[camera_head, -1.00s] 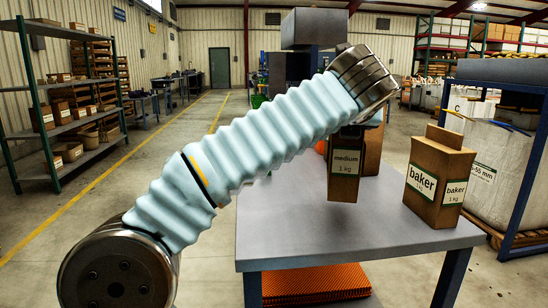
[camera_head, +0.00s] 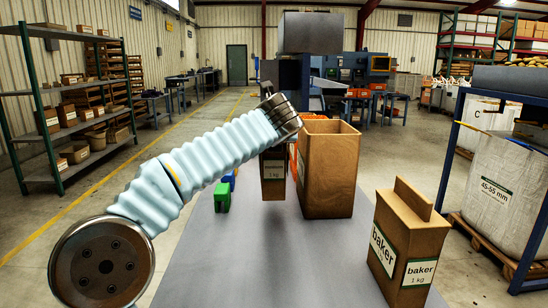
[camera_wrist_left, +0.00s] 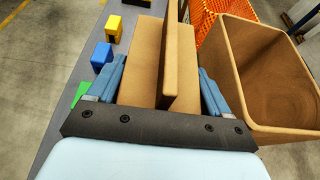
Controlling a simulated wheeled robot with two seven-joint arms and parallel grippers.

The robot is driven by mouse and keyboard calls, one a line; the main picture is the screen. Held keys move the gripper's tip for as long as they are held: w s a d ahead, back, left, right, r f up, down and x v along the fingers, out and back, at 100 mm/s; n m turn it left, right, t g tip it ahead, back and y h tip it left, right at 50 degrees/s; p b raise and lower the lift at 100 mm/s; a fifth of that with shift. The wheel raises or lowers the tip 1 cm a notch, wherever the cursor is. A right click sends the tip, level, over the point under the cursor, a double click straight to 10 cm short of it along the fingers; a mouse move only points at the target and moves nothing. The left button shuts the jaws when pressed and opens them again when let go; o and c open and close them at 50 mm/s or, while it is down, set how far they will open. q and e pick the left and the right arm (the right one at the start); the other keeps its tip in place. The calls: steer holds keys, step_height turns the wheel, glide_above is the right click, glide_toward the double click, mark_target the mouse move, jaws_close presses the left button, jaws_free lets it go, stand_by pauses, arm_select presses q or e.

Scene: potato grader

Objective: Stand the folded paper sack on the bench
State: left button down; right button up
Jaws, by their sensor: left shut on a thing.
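The folded paper sack (camera_head: 273,183) is brown with a white label ending in "1 kg". It hangs roughly upright below my left wrist in the head view. The wrist view shows its top and raised fold (camera_wrist_left: 180,60) between the blue fingers of my left gripper (camera_wrist_left: 163,82), which is shut on it. In the head view my wrist hides those fingers. The sack is over the grey bench (camera_head: 265,265); I cannot tell whether its base touches. My right gripper is not in view.
An open brown sack (camera_head: 328,175) stands close right of the held one. A "baker" sack (camera_head: 405,245) stands at the bench's right edge. Green (camera_head: 222,197) and blue (camera_head: 230,179) blocks lie left. A yellow block (camera_wrist_left: 114,27) shows in the wrist view.

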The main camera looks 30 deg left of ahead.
arm_select(q)
steer(key=f, duration=0.2)
steer(key=w+f, duration=0.1)
steer(key=f, duration=0.1)
steer(key=w+a+f+b, duration=0.1)
steer(key=shift+w+f, duration=0.15)
steer(key=shift+f, duration=0.25)
